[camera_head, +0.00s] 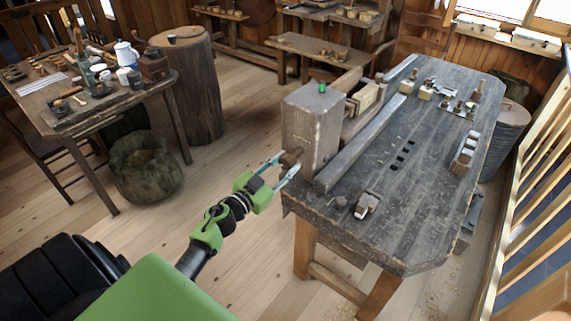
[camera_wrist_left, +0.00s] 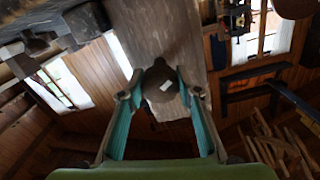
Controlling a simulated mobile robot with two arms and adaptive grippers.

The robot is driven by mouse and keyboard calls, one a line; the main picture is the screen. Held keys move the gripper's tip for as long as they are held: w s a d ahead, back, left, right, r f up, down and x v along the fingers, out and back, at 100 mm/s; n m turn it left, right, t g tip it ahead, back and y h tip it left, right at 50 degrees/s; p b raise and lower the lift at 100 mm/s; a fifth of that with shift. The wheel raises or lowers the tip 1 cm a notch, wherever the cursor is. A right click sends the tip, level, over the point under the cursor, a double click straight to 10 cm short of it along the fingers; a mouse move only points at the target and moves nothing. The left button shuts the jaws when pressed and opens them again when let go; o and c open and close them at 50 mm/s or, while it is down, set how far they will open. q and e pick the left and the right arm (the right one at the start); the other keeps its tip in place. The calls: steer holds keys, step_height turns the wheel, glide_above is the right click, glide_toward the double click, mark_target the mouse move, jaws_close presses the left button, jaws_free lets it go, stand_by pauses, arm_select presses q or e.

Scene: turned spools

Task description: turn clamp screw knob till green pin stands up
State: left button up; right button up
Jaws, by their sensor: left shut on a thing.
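The clamp screw knob (camera_head: 291,157) is a brown round knob on the near-left face of a big wooden block (camera_head: 311,128) at the bench's left end. The green pin (camera_head: 322,88) shows as a small green spot on the block's top; how far it stands up is hard to tell. My left gripper (camera_head: 286,162) is shut on the knob, its teal fingers on either side. In the left wrist view the knob (camera_wrist_left: 160,84) is dark, with a pale mark on its face, between the fingertips. My right gripper is not in view.
The wooden workbench (camera_head: 400,225) carries a long beam (camera_head: 362,142), a small block plane (camera_head: 367,204) and several tools at the back. A side table (camera_head: 100,110) with a kettle and cups stands at the left, above a sack (camera_head: 145,168).

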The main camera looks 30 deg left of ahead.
arm_select(q)
steer(key=m, duration=0.4)
steer(key=shift+f+m, duration=0.1)
steer(key=shift+m, duration=0.3)
steer(key=m+b, duration=0.1)
steer(key=m, duration=0.4)
steer(key=shift+b, duration=0.3)
steer(key=m+b, duration=0.1)
steer(key=m, duration=0.5)
steer(key=shift+f+m+b, duration=0.1)
steer(key=shift+m+b, duration=0.3)
steer(key=m+b, duration=0.1)
steer(key=m, duration=0.3)
steer(key=shift+m, duration=0.3)
steer(key=o, duration=1.1)
steer(key=shift+o, duration=0.2)
steer(key=shift+s+a+r, duration=0.1)
steer(key=shift+s+r, duration=0.15)
steer(key=shift+r, duration=0.05)
steer(key=shift+w, duration=0.1)
